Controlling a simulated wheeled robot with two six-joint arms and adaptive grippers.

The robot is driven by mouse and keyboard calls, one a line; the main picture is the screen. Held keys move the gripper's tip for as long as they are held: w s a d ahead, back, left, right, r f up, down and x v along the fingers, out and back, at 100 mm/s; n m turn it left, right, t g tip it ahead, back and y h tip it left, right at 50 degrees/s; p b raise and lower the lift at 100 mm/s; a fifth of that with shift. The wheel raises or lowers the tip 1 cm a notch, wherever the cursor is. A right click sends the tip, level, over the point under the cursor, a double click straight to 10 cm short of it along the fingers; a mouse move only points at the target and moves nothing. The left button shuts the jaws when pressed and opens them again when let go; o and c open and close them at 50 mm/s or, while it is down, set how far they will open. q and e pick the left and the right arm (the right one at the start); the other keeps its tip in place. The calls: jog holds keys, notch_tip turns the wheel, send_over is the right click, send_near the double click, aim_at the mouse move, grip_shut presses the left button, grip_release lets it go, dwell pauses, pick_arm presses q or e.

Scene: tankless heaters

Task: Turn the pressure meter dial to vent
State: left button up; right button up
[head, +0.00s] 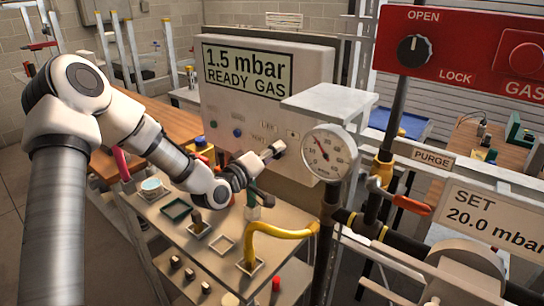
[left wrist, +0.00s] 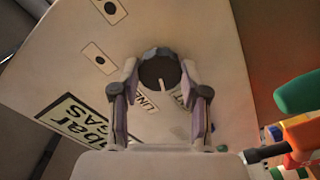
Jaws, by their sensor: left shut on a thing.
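The pressure meter (head: 225,108) is a pale box whose screen reads "1.5 mbar READY GAS". Its dark round dial (left wrist: 158,68) shows in the left wrist view, with a white pointer mark toward the picture's bottom. A label "LINE" is below the dial there, and another label is partly hidden by a finger. My left gripper (head: 272,150) is at the lower right of the meter's front. In the left wrist view its two fingers (left wrist: 160,72) are on either side of the dial, shut on it. In the head view the gripper hides the dial. My right gripper is not in view.
A round pressure gauge (head: 329,152) and dark pipes stand right of the gripper. A grey shelf (head: 330,102) juts out above it. A yellow bent pipe (head: 275,232) and small trays are on the bench (head: 190,262) below. A red panel (head: 460,45) is at upper right.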

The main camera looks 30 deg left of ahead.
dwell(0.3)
pick_arm(q)
jog(key=o, duration=1.1)
jog(key=shift+o, duration=0.2)
jog(key=s, duration=0.7)
jog(key=shift+s+a, duration=0.15)
jog(key=shift+a, duration=0.1)
